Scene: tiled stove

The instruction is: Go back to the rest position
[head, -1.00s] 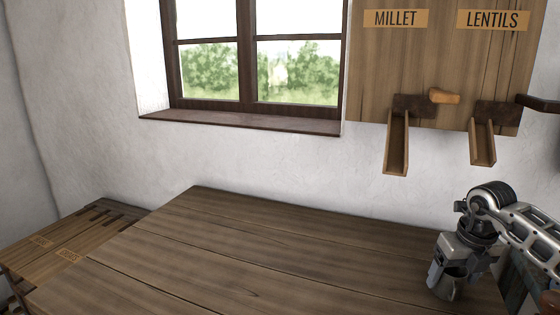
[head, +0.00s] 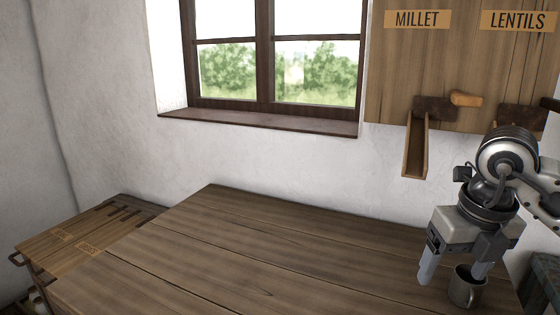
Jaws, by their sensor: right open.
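My right gripper (head: 455,276) is at the right of the head view, pointing down over the right end of the wooden table (head: 240,245). Its two fingers are spread apart. A small metal cup (head: 465,289) stands at the right fingertip, partly covered by that finger; I cannot tell whether they touch. My left gripper is not in view.
A lower wooden bench (head: 60,240) stands at the left. The table's middle is bare. A window is behind it.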

